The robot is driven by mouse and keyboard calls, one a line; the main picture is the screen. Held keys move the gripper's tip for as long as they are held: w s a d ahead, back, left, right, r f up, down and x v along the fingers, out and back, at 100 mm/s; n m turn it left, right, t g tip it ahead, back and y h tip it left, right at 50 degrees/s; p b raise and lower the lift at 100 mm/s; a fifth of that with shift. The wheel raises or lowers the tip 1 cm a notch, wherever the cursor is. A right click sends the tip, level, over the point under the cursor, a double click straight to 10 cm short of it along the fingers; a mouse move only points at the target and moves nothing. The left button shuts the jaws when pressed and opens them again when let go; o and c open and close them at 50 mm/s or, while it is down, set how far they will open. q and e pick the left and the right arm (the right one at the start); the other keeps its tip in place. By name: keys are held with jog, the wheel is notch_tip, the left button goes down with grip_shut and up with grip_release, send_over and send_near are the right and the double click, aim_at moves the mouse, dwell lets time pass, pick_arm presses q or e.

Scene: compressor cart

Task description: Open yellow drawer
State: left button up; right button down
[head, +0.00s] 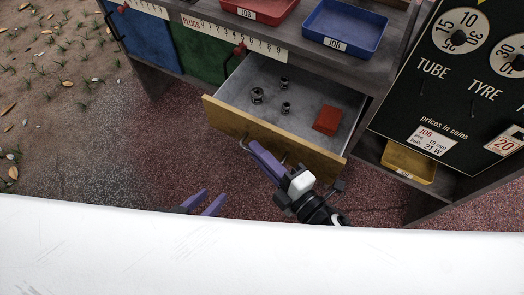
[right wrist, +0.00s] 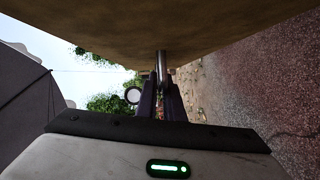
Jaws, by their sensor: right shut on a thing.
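The yellow drawer (head: 318,161) is pulled out of the cart, its grey inside in view from above. It holds several small metal fittings (head: 257,95) and a red block (head: 327,120). My right gripper (head: 256,149) is at the drawer's front, shut on its metal handle. In the right wrist view the fingers (right wrist: 160,98) close around the handle bar (right wrist: 161,66) just below the drawer front (right wrist: 150,28). My left gripper (head: 203,202) is apart from the drawer, at lower left, with its two purple fingers spread and nothing between them.
A green drawer (head: 203,55) and a blue drawer (head: 148,38) are shut at left. A red tray (head: 262,8) and a blue tray (head: 345,27) sit on the shelf above. A black price panel (head: 450,85) stands at right, over a small yellow tray (head: 409,166).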

jog(key=shift+d, duration=0.1)
jog(key=c, duration=1.9)
grip_release()
jog(key=p+v, duration=0.1)
jog(key=v, duration=0.9)
jog(key=shift+d, duration=0.1)
